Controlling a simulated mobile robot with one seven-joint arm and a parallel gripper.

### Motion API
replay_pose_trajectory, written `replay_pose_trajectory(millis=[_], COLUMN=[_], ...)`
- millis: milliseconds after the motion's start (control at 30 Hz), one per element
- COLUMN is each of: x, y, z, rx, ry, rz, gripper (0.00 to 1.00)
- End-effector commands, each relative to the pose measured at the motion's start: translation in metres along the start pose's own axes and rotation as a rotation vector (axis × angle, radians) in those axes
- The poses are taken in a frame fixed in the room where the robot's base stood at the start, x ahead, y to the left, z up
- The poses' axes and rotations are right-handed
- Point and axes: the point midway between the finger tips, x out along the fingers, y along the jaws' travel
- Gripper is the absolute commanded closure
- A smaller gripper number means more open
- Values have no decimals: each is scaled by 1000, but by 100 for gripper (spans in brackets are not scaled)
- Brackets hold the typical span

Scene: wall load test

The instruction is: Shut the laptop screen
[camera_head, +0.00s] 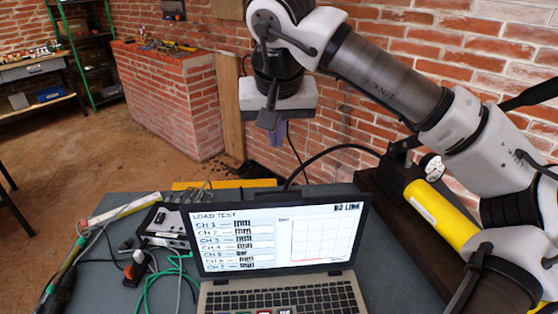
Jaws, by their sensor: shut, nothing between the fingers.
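The laptop stands open on the dark table, its lit screen (278,237) raised and facing me. The screen shows "LOAD TEST", a list of channels and an empty graph. Its keyboard (280,297) lies flat in front, and its near edge is cut off by the frame. My gripper (272,125) hangs from my arm above and behind the screen, pointing down. It is shut, empty and apart from the laptop.
A yellow cylinder (442,215) lies right of the laptop beside my arm. Green cables (165,280) and a grey device (168,222) lie to the left. A black cable (335,150) arches behind the screen. Brick walls (400,60) stand behind the table.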

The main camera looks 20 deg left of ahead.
Motion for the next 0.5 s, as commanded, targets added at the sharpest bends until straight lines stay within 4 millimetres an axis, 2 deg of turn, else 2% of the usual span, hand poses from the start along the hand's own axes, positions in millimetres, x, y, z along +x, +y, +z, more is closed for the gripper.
replay_pose_trajectory(millis=[167,500], x=[14,82], y=[2,1], z=[0,0], rx=[-2,-3], ry=[-4,-6], rz=[8,3], gripper=[100,100])
